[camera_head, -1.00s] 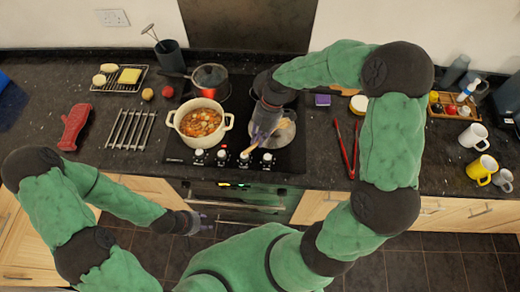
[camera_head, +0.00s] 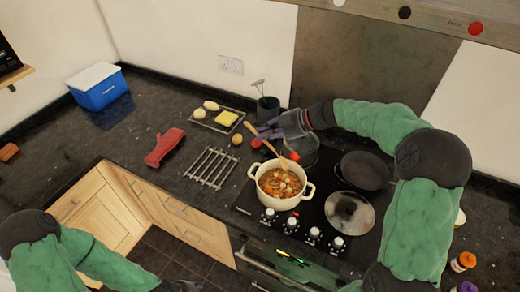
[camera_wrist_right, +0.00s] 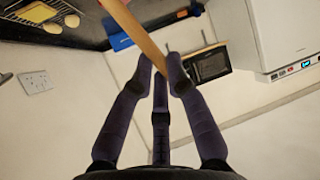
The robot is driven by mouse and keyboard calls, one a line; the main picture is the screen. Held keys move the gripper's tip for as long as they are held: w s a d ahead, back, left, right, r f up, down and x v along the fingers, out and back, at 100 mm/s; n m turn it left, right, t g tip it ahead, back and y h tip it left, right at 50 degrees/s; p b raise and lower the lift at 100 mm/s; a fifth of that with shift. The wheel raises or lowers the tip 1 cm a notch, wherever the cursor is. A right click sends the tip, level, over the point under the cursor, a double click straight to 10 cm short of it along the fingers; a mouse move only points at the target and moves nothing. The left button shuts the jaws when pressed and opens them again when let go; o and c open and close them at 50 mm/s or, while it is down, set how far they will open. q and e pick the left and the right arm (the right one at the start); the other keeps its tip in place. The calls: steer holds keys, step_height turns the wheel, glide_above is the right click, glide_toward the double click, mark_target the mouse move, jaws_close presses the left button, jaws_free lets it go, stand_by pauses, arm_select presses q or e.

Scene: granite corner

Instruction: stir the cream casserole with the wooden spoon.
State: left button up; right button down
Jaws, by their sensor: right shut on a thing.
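The cream casserole (camera_head: 259,190) stands on the hob's front left, open, with an orange-brown chunky stew inside. My right gripper (camera_head: 266,133) is behind and above it, shut on the wooden spoon (camera_head: 280,153). The spoon slants down to the right, its lower end within the casserole's mouth; I cannot tell how deep. The spoon's handle (camera_wrist_right: 140,35) crosses between the right fingertips (camera_wrist_right: 162,72) in the right wrist view. My left gripper (camera_head: 182,287) is at the bottom edge of the head view, mostly cut off.
A glass lid (camera_head: 350,213) lies on the hob right of the casserole, with a dark pan (camera_head: 366,170) behind it. A metal trivet (camera_head: 212,167) and red mitt (camera_head: 165,147) lie left.

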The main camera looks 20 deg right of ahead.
steer(key=shift+w+a+r, duration=0.1)
steer(key=shift+w+r, duration=0.05)
steer(key=shift+w, duration=0.1)
steer(key=shift+w+a+f+p, duration=0.9)
steer(key=shift+a+f, duration=1.5)
steer(key=shift+a, duration=0.35)
steer(key=s+d+f+b, duration=0.2)
steer(key=d+f+b, duration=0.3)
steer(key=f+b, duration=0.4)
steer(key=b, duration=0.5)
steer(key=shift+d+f, duration=0.3)
steer(key=shift+d, duration=0.05)
steer(key=shift+a, duration=0.1)
